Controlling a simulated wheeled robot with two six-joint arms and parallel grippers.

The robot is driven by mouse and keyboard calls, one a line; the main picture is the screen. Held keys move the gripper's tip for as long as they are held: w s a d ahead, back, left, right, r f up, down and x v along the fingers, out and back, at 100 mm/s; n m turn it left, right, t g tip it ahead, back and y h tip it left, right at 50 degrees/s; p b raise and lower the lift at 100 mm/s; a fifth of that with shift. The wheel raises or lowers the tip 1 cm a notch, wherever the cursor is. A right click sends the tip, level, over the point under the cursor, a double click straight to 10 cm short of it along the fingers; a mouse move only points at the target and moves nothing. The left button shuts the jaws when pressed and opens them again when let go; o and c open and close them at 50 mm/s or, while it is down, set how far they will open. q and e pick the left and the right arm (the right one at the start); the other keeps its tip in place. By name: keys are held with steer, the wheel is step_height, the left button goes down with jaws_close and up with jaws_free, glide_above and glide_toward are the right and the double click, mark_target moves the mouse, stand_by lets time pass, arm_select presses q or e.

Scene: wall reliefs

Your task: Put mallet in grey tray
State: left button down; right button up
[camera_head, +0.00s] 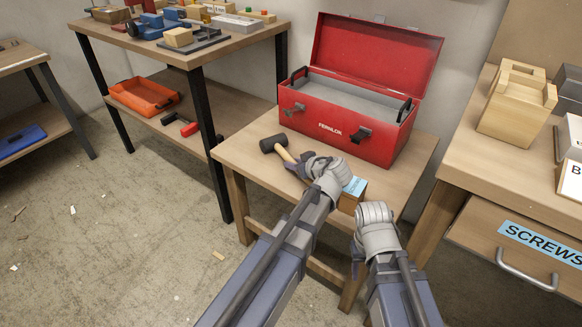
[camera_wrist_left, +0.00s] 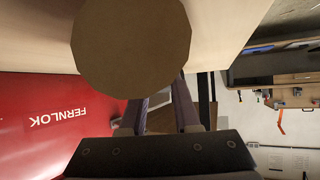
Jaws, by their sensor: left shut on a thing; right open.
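The mallet has a black head (camera_head: 273,144) and a pale wooden handle (camera_head: 288,157). It is at the left part of the small wooden table, in front of the red toolbox. My left gripper (camera_head: 301,168) is shut on the handle, and its wrist hides the rest of it. I cannot tell whether the mallet touches the table. In the left wrist view a round tan face (camera_wrist_left: 130,45), apparently the handle's end, covers part of the fingers (camera_wrist_left: 160,115). The grey tray (camera_head: 345,94) lies inside the open red toolbox. My right gripper (camera_head: 357,256) is open, low beside the table's front edge.
The red toolbox (camera_head: 345,136) stands at the table's back with its lid (camera_head: 375,52) up. A small box with a blue label (camera_head: 353,190) is right of my left gripper. An orange bin (camera_head: 144,97) is on the left shelf. A drawer workbench (camera_head: 520,235) is at right.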

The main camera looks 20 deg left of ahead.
arm_select(q)
steer(key=shift+d+r, duration=0.1)
steer(key=shift+f, duration=0.2)
steer(key=c, duration=0.6)
jaws_free()
steer(key=shift+c, duration=0.2)
steer(key=shift+r, duration=0.15)
